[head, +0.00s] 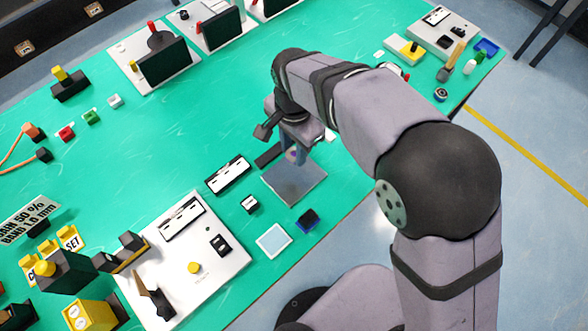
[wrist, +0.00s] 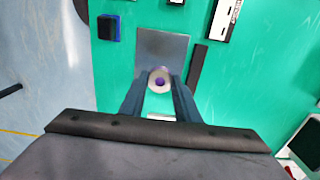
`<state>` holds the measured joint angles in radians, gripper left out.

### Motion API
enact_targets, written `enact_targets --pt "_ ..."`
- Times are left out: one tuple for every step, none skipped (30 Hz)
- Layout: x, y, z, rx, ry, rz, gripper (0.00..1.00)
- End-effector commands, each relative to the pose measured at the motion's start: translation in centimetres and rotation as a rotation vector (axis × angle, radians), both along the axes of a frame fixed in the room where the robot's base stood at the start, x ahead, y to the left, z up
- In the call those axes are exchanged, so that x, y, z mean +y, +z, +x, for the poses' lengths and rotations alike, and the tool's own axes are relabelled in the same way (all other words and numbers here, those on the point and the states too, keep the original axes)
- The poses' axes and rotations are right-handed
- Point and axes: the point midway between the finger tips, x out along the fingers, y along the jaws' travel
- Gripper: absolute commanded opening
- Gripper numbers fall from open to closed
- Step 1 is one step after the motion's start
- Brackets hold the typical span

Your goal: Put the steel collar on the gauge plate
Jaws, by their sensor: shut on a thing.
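The gauge plate (head: 297,187) is a flat grey square on the green bench; it also shows in the wrist view (wrist: 163,47). My gripper (head: 294,157) is shut on a small pale ring with a purple centre, which looks like the steel collar (wrist: 159,84). In the wrist view the collar sits between the two fingertips and overlaps the near edge of the plate. In the head view the fingers hide most of it, at the plate's upper side. I cannot tell whether it touches the plate.
A dark bar (wrist: 198,66) lies just beside the plate, with a white-and-black gauge block (head: 228,174) further out. A dark blue block (head: 308,220) and a pale square tile (head: 273,240) are near the front edge. The bench centre (head: 190,130) is clear.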

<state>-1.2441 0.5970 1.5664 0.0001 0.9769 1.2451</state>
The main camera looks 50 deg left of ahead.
Motion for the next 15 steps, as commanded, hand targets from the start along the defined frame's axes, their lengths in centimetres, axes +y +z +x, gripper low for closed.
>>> enact_targets --pt "-0.1 -0.5 0.0 0.001 0.000 -0.003 0.06" --pt "-0.1 -0.8 0.0 0.001 0.000 -0.004 0.06" --pt "-0.1 -1.3 0.0 0.001 0.000 -0.004 0.06" --pt "-0.1 -1.8 0.0 0.002 0.001 -0.005 0.06" --pt "-0.2 -2.3 0.0 0.002 0.001 -0.006 0.06" --pt "-0.2 -2.9 0.0 0.002 0.001 -0.006 0.06" --pt "-0.1 -3.4 0.0 0.002 0.001 -0.006 0.06" --pt "-0.1 -3.8 0.0 0.002 0.001 -0.005 0.06" --pt "-0.1 -4.4 0.0 0.002 0.001 -0.005 0.06" --pt "-0.1 -4.8 0.0 0.001 0.001 -0.004 0.06" --pt "-0.1 -5.1 0.0 0.001 0.001 -0.003 0.06" --pt "-0.1 -5.4 0.0 0.001 0.001 -0.002 0.06" --pt "-0.1 -5.6 0.0 0.001 0.001 -0.002 0.06" --pt "0.0 -5.8 0.0 0.000 0.001 -0.001 0.06" --pt "0.0 -5.9 0.0 0.000 0.001 -0.001 0.06"
